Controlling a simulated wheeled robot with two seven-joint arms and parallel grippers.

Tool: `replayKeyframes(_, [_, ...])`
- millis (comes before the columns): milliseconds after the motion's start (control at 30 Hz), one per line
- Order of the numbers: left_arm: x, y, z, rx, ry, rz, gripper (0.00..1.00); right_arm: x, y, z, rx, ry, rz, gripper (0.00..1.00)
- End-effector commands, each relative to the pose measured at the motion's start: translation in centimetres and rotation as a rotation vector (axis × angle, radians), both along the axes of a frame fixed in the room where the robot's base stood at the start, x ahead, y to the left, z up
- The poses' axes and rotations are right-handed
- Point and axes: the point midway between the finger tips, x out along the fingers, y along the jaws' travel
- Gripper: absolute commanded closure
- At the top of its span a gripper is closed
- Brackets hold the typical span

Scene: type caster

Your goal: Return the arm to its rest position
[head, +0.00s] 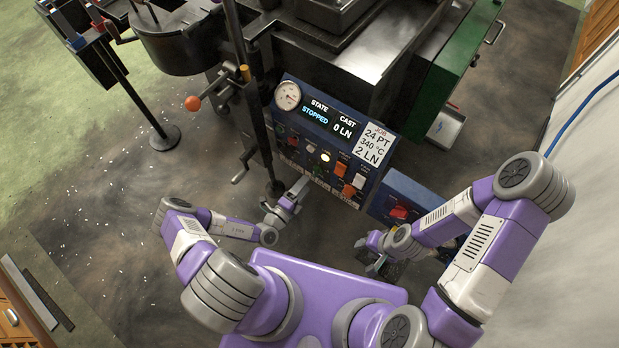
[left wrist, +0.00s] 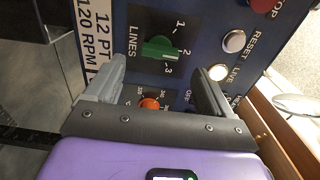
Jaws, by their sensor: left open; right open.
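My left gripper (head: 288,196) is open and empty, close in front of the lower left part of the blue control panel (head: 335,125). In the left wrist view its two fingers (left wrist: 163,82) stand apart, with the green LINES knob (left wrist: 160,48) beyond the gap between them. I see no contact with the knob. An orange knob (left wrist: 150,103) shows lower between the fingers. The panel display (head: 328,119) reads STOPPED and 0 LN.
A job card (head: 375,143) reads 24 PT, 340 °C, 2 LN. A blue box with a red switch (head: 400,211) is near my right arm. A lever with an orange ball (head: 192,103) and a crank (head: 243,165) stand left of the panel. Floor at left is open.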

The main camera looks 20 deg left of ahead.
Motion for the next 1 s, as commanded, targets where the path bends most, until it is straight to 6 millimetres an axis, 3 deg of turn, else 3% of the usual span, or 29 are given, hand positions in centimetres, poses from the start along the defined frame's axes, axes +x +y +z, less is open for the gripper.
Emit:
replayKeyframes(200, [-1.6, 0.6, 0.0, 0.000, 0.000, -0.001, 0.17, 0.0, 0.0, 0.3, 0.000, 0.000, 0.000, 0.57])
replayKeyframes(767, [-1.6, 0.4, 0.1, 0.004, -0.001, -0.009, 0.17, 0.0, 0.0, 0.3, 0.000, 0.000, 0.000, 0.57])
replayKeyframes(867, [-2.0, -1.4, 0.7, 0.046, -0.022, -0.098, 0.17, 0.0, 0.0, 0.3, 0.000, 0.000, 0.000, 0.57])
replayKeyframes(967, [-3.6, -5.4, 2.2, 0.163, -0.084, -0.324, 0.17, 0.0, 0.0, 0.4, 0.000, 0.000, 0.000, 0.57])
replayKeyframes(1000, [-5.0, -7.6, 2.9, 0.237, -0.127, -0.458, 0.17, 0.0, 0.0, 0.4, 0.000, 0.000, 0.000, 0.57])
